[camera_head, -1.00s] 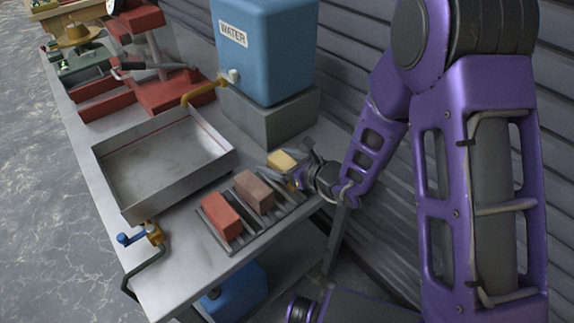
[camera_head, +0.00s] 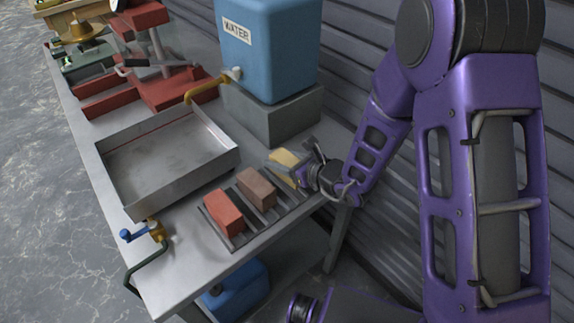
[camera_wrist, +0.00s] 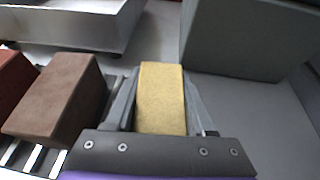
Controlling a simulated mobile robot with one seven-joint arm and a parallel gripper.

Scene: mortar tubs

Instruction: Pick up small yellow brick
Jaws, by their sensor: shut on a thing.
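The small yellow brick (camera_wrist: 161,98) is between the two fingers of my gripper (camera_wrist: 160,92) in the wrist view. The fingers are shut on its left and right sides. In the head view the yellow brick (camera_head: 285,160) shows at the right end of the slatted rack, partly hidden by my gripper (camera_head: 290,171). I cannot tell whether the brick's underside touches the rack.
A brown brick (camera_head: 257,188) and a red brick (camera_head: 223,212) lie on the slatted rack (camera_head: 264,222), left of the gripper. A metal tray (camera_head: 127,200) stands further left. A grey block (camera_head: 272,117) bears the blue water tank (camera_head: 268,50) behind.

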